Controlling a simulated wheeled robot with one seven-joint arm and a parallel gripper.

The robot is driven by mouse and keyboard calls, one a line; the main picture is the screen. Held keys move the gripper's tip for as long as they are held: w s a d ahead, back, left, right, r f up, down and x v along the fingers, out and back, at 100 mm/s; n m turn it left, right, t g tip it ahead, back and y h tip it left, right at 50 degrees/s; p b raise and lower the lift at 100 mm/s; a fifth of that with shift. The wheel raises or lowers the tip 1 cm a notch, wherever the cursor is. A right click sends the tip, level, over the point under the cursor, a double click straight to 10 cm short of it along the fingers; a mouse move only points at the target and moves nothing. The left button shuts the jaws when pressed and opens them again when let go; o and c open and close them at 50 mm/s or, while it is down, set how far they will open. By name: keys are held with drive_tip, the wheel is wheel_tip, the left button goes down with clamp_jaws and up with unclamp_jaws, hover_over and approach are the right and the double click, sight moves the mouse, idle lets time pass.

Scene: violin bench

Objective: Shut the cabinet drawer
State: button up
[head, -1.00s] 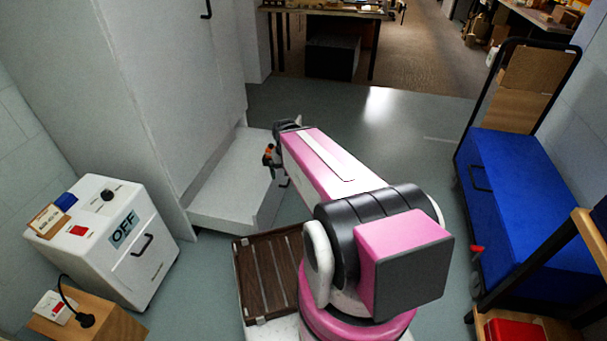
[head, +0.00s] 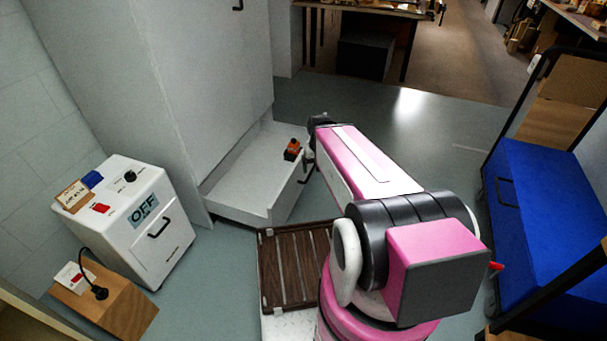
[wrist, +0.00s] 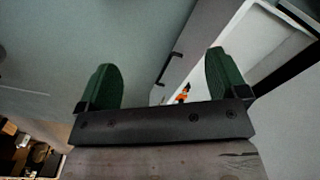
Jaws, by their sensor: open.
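The cabinet drawer (head: 240,213) is pulled out at the foot of the tall pale cabinet (head: 215,90). A small orange and black item (head: 292,150) lies in the drawer near its front. The dark bar handle (head: 309,172) on the drawer front is partly hidden by my arm. My gripper (wrist: 160,62) is open and empty, with its two green fingers apart. In the wrist view the handle (wrist: 170,70) shows between the fingers, apart from them. The drawer interior (wrist: 240,60) and the orange item (wrist: 183,94) show beyond. In the head view my arm hides the fingertips.
A white box marked OFF (head: 143,212) and a wooden block with a plug (head: 105,300) stand at left. A brown slatted panel (head: 293,270) lies beside my base. A blue cart (head: 545,210) stands at right. Open floor (head: 400,130) lies beyond my arm.

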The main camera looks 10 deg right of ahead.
drive_tip(key=shift+w+f, duration=0.2)
drive_tip(key=c, duration=0.5)
drive_tip(key=w+f+m+y, duration=0.1)
drive_tip(key=w+f+m, duration=0.1)
drive_tip(key=shift+w+a+f+y, duration=0.1)
drive_tip(key=shift+a+f+y, duration=0.05)
drive_tip(key=shift+f+y, duration=0.25)
drive_tip(key=c, duration=1)
drive_tip(key=w+f+m+y, duration=0.2)
drive_tip(key=f, duration=0.1)
drive_tip(key=w+f+m+y, duration=0.2)
drive_tip(key=w+f+m, duration=0.1)
drive_tip(key=shift+w+f+g, duration=0.2)
drive_tip(key=shift+w+g, duration=0.1)
clamp_jaws()
drive_tip(key=w+d+f+m+t+y, duration=1)
drive_tip(key=w+d+f+m, duration=0.3)
drive_tip(key=w+m, duration=0.3)
drive_tip(key=w+a+m, duration=0.1)
drive_tip(key=w+a, duration=0.4)
drive_tip(key=a, duration=0.6)
drive_tip(key=shift+w+a+f, duration=0.15)
drive_tip(key=shift+a, duration=0.2)
